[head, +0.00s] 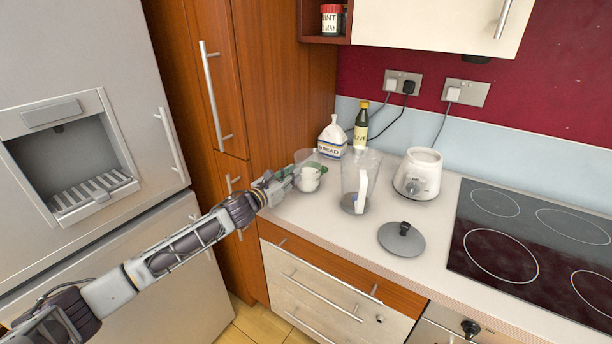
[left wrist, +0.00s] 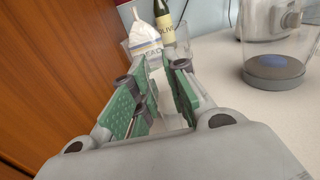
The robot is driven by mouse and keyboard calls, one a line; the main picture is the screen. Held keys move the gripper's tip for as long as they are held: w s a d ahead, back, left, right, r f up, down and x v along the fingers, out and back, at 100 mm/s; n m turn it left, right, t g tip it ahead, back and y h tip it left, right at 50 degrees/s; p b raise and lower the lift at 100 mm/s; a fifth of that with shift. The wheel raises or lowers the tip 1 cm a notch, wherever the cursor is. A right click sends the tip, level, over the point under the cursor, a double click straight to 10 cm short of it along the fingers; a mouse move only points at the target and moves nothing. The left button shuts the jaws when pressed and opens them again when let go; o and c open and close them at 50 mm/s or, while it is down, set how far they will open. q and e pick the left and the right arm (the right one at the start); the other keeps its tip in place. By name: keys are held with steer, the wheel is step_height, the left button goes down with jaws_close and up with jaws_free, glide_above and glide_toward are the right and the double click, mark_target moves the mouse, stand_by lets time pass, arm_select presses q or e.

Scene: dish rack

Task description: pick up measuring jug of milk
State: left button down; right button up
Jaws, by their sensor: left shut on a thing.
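The measuring jug of milk (head: 308,183) is a small clear jug with white milk in its lower part. It is on the counter near the tall wooden cupboard, in front of the bread bag. My left gripper (head: 290,179) reaches it from the left, with its green finger pads shut on it. In the left wrist view the two green-padded fingers (left wrist: 160,100) have white showing between them. They hide much of the jug, and I cannot tell whether its base touches the counter. My right gripper is not in view.
A clear blender jug (head: 352,184) stands close to the right. The blender base (head: 418,173), a grey lid (head: 402,239) and the black hob (head: 530,245) are farther right. A bread bag (head: 332,138) and an olive oil bottle (head: 361,128) stand behind.

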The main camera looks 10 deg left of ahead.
arm_select(q)
steer(key=shift+r, duration=0.2)
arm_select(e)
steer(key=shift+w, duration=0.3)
arm_select(q)
steer(key=shift+r, duration=0.8)
step_height(320, 180, up, 6)
steer(key=shift+f+p, duration=0.2)
steer(key=shift+p, duration=0.55)
steer(key=shift+r, duration=1.3)
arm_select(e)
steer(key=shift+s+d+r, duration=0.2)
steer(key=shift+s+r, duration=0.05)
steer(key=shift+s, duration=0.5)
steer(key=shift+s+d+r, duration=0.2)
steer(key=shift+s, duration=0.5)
